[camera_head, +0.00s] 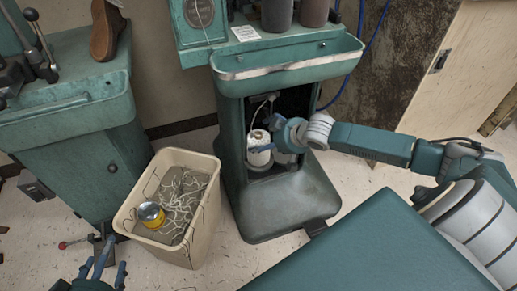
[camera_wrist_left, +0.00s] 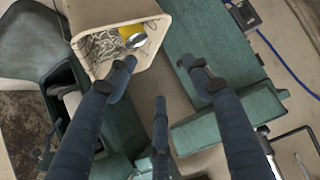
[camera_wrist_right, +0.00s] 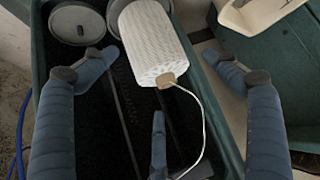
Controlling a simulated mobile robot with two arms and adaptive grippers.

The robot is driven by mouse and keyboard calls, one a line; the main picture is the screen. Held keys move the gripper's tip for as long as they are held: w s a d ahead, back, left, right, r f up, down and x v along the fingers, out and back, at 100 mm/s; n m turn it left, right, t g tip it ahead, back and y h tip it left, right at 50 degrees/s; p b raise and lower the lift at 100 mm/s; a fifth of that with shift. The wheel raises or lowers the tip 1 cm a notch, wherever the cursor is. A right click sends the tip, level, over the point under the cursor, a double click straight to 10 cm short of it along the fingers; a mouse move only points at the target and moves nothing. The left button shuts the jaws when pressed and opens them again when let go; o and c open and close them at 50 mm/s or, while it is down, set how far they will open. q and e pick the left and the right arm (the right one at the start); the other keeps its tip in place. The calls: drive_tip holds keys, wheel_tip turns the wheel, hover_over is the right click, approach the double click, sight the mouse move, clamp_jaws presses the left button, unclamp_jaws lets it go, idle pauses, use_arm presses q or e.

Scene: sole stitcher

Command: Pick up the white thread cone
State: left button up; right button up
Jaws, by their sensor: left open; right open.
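The white thread cone (camera_head: 259,152) stands in the open lower compartment of the green machine (camera_head: 285,205). In the right wrist view the cone (camera_wrist_right: 152,40) shows its ribbed white side, a beige tip and a loose thread. My right gripper (camera_head: 272,140) reaches into the compartment from the right and covers part of the cone. Its fingers are spread on both sides of the cone, apparently without closing on it. My left gripper (camera_head: 102,262) is open and empty at the lower left; in the left wrist view its fingers (camera_wrist_left: 158,72) are spread near the bin.
A beige bin (camera_head: 128,215) with loose thread and a yellow can (camera_head: 151,215) stands left of the compartment. Round grey discs (camera_wrist_right: 75,22) lie beside the cone. The compartment walls and a tray above (camera_head: 290,62) leave little room around my right gripper.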

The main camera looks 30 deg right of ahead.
sight(262, 139)
drive_tip(key=b+x, duration=0.1)
drive_tip(key=x, duration=0.2)
drive_tip(key=shift+w+f+b, duration=0.25)
drive_tip(key=shift+w+b, duration=0.1)
drive_tip(key=shift+w+f, duration=0.1)
drive_tip(key=c, duration=1.8)
use_arm(q)
drive_tip(key=w+d+r+t+h, duration=0.1)
drive_tip(key=w+r+t, duration=0.4)
drive_tip(key=r, duration=0.5)
drive_tip(key=shift+d+h, duration=0.3)
drive_tip(key=shift+d, duration=0.55)
use_arm(e)
drive_tip(key=shift+o, duration=0.2)
drive_tip(key=shift+a, duration=0.1)
use_arm(q)
drive_tip(key=shift+w+f, duration=0.1)
drive_tip(key=shift+f, duration=0.05)
use_arm(e)
drive_tip(key=shift+w+r, duration=0.1)
drive_tip(key=shift+r, duration=0.15)
